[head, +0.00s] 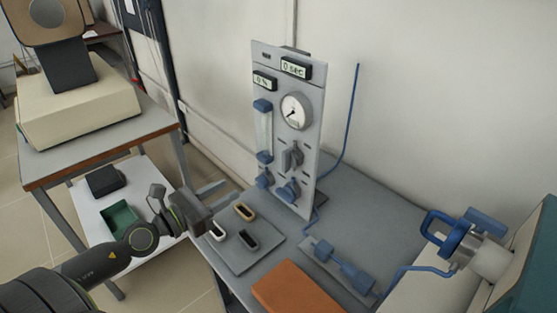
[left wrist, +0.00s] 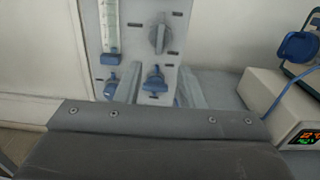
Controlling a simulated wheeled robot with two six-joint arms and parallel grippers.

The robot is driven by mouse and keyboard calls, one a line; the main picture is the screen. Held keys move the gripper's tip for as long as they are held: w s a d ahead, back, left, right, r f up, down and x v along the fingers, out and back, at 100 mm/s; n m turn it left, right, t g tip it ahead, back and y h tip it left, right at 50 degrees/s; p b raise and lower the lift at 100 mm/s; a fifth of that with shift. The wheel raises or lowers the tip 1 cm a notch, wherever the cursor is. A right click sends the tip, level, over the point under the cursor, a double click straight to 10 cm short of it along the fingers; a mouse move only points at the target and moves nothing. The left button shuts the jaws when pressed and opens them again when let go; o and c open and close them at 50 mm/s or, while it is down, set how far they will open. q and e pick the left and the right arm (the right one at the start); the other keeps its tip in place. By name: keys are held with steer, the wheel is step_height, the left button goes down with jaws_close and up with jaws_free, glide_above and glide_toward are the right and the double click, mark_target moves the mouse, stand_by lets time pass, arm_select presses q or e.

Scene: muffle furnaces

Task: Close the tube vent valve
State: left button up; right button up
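The upright grey gas panel (head: 286,130) carries a dial gauge (head: 295,111), a flow tube (head: 264,133), a grey lever knob (head: 292,157) and two blue knobs low down, a left one (head: 263,179) and a right one (head: 289,190). A blue inline fitting (head: 345,264) lies on a plate on the table. I cannot read which one is the tube vent valve. My left gripper (head: 207,200) is left of the panel, apart from it. In the left wrist view its fingers (left wrist: 162,88) are spread, with the right blue knob (left wrist: 155,80) seen between them. My right gripper is not in view.
A grey tray (head: 246,262) with several small boats lies before the panel. An orange block (head: 290,291) is at the front. A furnace end with a blue clamp (head: 447,233) stands at right. Blue tubing (head: 351,120) rises behind the panel. A side table (head: 100,160) stands left.

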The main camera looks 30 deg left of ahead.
arm_select(q)
steer(key=p, duration=0.4)
glide_toward(283, 158)
steer(key=p+x, duration=0.1)
steer(key=x, duration=0.7)
steer(key=shift+w, duration=0.2)
steer(key=shift+c, duration=0.2)
jaws_close()
